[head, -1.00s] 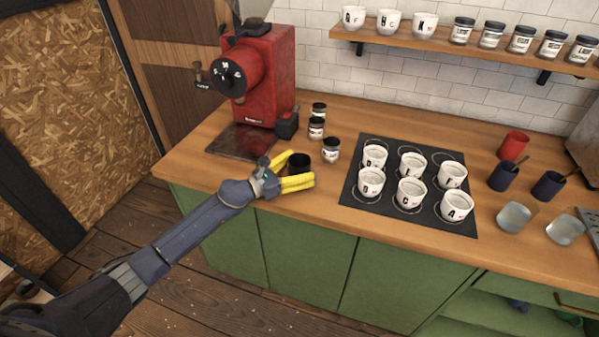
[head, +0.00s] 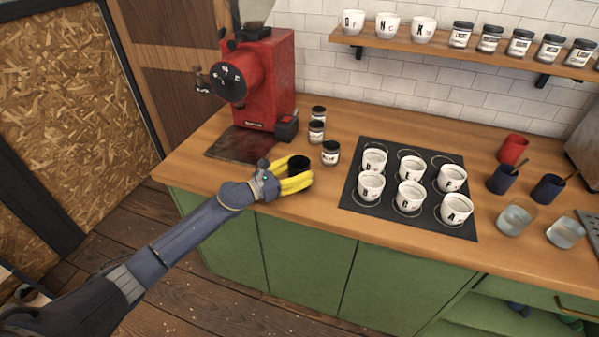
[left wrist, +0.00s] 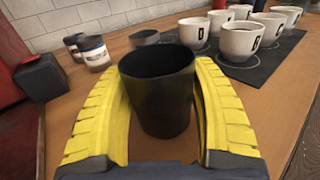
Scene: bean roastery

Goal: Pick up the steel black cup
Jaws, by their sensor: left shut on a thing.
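The black steel cup (head: 299,163) stands upright on the wooden counter, left of the dark mat. In the left wrist view the cup (left wrist: 159,92) fills the middle, with its open rim up. My left gripper (head: 296,177) has its yellow fingers closed around the cup's sides; they also show on both sides of it in the left wrist view (left wrist: 160,105). The cup's lower part is hidden by a finger in the head view. My right gripper is not in view.
Several white lettered cups stand on the dark mat (head: 352,202). Small jars (head: 330,153) stand just behind the cup, and a red grinder (head: 265,82) behind left. A red cup (head: 513,149), dark blue cups (head: 503,179) and glasses (head: 514,219) are at right.

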